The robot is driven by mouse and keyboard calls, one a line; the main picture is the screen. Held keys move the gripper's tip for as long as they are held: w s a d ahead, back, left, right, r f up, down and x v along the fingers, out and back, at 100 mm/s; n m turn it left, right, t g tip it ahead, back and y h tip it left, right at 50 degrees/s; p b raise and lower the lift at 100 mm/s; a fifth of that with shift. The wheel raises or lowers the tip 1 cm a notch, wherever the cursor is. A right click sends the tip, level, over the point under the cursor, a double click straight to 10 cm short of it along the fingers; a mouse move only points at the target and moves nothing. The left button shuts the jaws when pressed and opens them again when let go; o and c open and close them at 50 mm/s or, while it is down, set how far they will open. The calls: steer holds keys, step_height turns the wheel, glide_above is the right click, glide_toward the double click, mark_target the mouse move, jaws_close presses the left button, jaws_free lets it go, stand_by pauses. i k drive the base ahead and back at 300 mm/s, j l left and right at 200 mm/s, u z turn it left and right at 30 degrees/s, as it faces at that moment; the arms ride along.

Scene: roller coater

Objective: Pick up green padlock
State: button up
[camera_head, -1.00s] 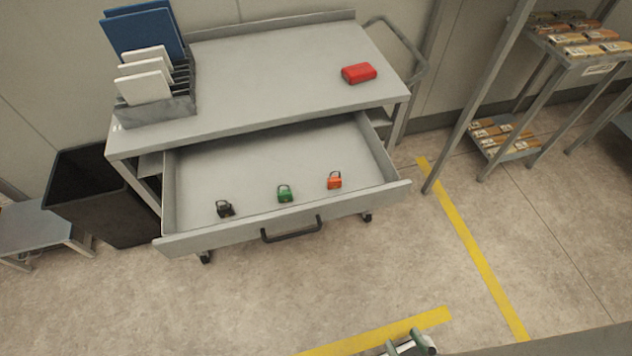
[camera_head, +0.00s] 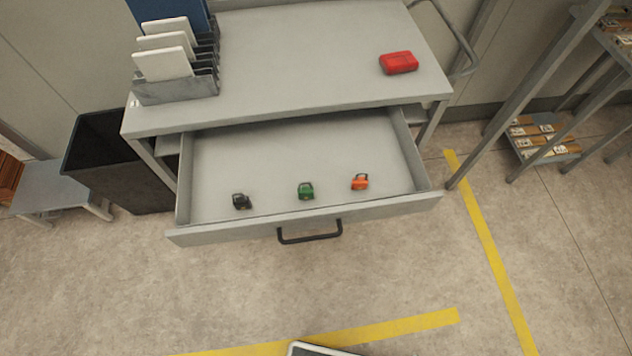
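The green padlock (camera_head: 306,191) sits in the open drawer (camera_head: 290,150) of a grey cart, near the drawer's front wall. It is between a black padlock (camera_head: 241,201) on its left and an orange padlock (camera_head: 360,181) on its right, apart from both. Nothing covers it. My gripper is not visible in this view.
The drawer has a dark handle (camera_head: 310,233) on its front. The cart top (camera_head: 290,70) holds a red box (camera_head: 398,62) and a file rack (camera_head: 178,88). A black bin (camera_head: 115,160) stands left, a shelf frame (camera_head: 520,100) right. The floor in front is clear.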

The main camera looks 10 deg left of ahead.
mark_target(304, 192)
steer(key=j+z, duration=0.1)
steer(key=j, duration=0.35)
steer(key=k+j+z, duration=0.1)
steer(key=j, duration=0.3)
steer(key=k+j, duration=0.15)
steer(key=j, duration=0.3)
steer(key=k+j+z, duration=0.15)
steer(key=j, duration=0.25)
steer(key=j+z, duration=0.1)
steer(key=j, duration=0.35)
steer(key=k+j+z, duration=0.1)
steer(key=j, duration=0.25)
steer(key=k, duration=0.1)
